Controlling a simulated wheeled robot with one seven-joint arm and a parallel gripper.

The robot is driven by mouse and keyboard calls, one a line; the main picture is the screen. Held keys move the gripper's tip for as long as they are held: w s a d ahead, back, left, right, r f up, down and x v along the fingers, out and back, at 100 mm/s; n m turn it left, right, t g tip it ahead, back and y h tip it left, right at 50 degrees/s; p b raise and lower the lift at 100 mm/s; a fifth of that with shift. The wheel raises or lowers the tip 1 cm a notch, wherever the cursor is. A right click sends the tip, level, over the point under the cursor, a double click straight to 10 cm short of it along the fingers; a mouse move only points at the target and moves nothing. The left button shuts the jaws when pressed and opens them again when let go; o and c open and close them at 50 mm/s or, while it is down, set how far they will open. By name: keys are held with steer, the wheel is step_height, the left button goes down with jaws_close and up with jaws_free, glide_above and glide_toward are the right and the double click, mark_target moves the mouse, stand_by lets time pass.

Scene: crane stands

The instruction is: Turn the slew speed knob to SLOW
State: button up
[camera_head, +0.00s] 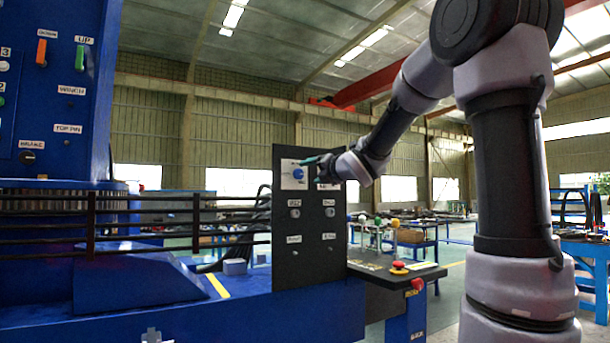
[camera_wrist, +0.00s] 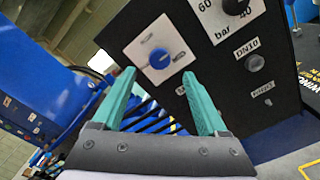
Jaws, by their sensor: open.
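The slew speed knob (camera_wrist: 159,59) is a blue round knob on a white square plate with dark markings. It sits on a tall black panel (camera_head: 288,248), and the knob also shows near the panel's upper left in the head view (camera_head: 298,174). The plate's lettering is too small and tilted to read. My gripper (camera_wrist: 161,75) has two green fingers, spread open and empty. In the wrist view the knob appears between and just beyond the fingertips. In the head view my gripper (camera_head: 310,169) is beside the knob, in front of the panel's upper part; I cannot tell any contact.
A second black knob (camera_wrist: 236,5) with a bar scale is right of the blue one. Below are labelled buttons (camera_wrist: 255,62). Dark railings (camera_head: 180,224) stand left.

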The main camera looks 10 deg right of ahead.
steer(key=shift+v, duration=1.8)
